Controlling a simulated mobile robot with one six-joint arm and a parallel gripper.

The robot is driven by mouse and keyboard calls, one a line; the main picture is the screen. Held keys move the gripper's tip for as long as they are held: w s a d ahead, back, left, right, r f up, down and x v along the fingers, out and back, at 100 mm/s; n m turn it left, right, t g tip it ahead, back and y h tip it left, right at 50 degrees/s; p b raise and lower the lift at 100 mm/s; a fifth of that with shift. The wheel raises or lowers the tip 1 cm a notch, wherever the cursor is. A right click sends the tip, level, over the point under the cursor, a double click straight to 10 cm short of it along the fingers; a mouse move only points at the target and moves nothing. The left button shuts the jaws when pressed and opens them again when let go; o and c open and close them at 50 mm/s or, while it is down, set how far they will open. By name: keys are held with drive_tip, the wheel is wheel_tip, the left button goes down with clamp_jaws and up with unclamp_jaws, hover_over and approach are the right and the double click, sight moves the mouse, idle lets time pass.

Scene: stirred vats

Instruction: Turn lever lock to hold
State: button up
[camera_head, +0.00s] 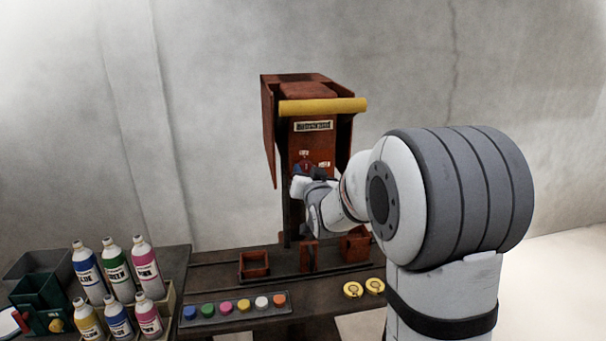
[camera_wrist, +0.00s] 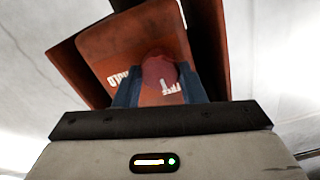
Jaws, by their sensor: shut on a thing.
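The lever lock shows in the wrist view as a dark red rounded knob (camera_wrist: 159,71) on the front of a rust-red machine (camera_wrist: 112,45). My gripper (camera_wrist: 158,88) is shut on this knob, with one blue finger on each side. White lettering is printed near it, a part-hidden word like HOLD at the left and FREE at the lower right. In the head view, the machine (camera_head: 304,140) stands against the wall, and my gripper (camera_head: 305,171) is at its front panel. My wrist hides most of the contact there.
A yellow bar (camera_head: 323,105) juts out above the panel, with side plates flanking it. Below are small red bins (camera_head: 254,265), a row of coloured buttons (camera_head: 234,307) and two yellow discs (camera_head: 364,288). Several labelled bottles (camera_head: 116,272) stand at the left.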

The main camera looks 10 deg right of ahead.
drive_tip(key=shift+o, duration=0.4)
drive_tip(key=shift+a, duration=0.3)
drive_tip(key=shift+d, duration=0.25)
drive_tip(key=shift+c, duration=0.5)
drive_tip(key=m+b, duration=1.7)
drive_tip(key=b, duration=0.5)
drive_tip(key=shift+m, duration=0.4)
drive_tip(key=o, duration=1)
